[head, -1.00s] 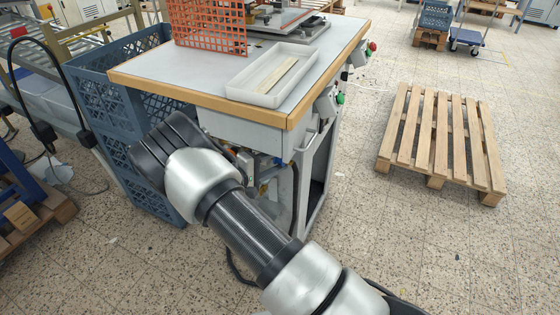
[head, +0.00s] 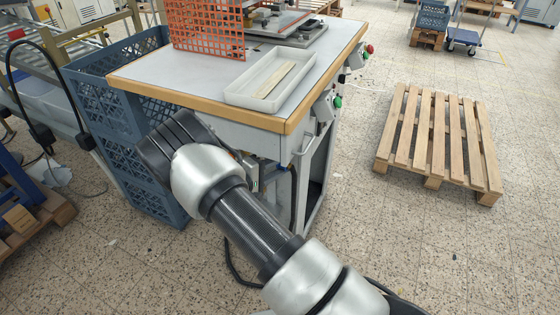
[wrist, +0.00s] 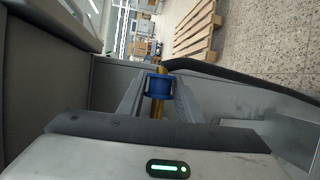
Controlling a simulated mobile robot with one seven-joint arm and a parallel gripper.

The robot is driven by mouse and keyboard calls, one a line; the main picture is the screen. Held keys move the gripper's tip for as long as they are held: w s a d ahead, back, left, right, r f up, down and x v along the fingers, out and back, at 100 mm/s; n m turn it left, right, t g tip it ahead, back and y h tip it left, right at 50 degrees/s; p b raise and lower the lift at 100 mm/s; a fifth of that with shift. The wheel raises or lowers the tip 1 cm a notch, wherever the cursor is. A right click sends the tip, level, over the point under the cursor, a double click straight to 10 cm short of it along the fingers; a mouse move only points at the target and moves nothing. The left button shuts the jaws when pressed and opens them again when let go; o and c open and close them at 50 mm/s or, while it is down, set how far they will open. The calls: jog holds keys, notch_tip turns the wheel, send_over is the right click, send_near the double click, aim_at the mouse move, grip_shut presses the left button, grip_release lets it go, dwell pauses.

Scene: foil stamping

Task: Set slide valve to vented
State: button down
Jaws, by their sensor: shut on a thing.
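The slide valve shows in the wrist view as a blue sleeve (wrist: 159,86) around a brass tube. My gripper (wrist: 160,92) has its two grey fingers on either side of the blue sleeve and is shut on it. Brass shows above and below the sleeve. In the head view my own arm hides the valve and the fingertips, under the front of the workbench (head: 195,92).
A white tray (head: 236,97) with a pale strip in it stands on the workbench. Blue crates (head: 150,190) stand at the bench's left. A wooden pallet (head: 410,135) lies on the floor at the right, with free floor around it.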

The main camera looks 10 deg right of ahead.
jog(key=c, duration=1.5)
grip_release()
jog(key=shift+s+d, duration=0.2)
jog(key=shift+d, duration=0.05)
jog(key=shift+o, duration=0.2)
jog(key=shift+s+a+r, duration=0.1)
jog(key=shift+s+a, duration=0.05)
jog(key=shift+a, duration=0.35)
jog(key=p+v, duration=0.2)
jog(key=v, duration=1.4)
jog(key=shift+p, duration=0.3)
jog(key=shift+s+a, duration=0.15)
jog(key=shift+a, duration=0.05)
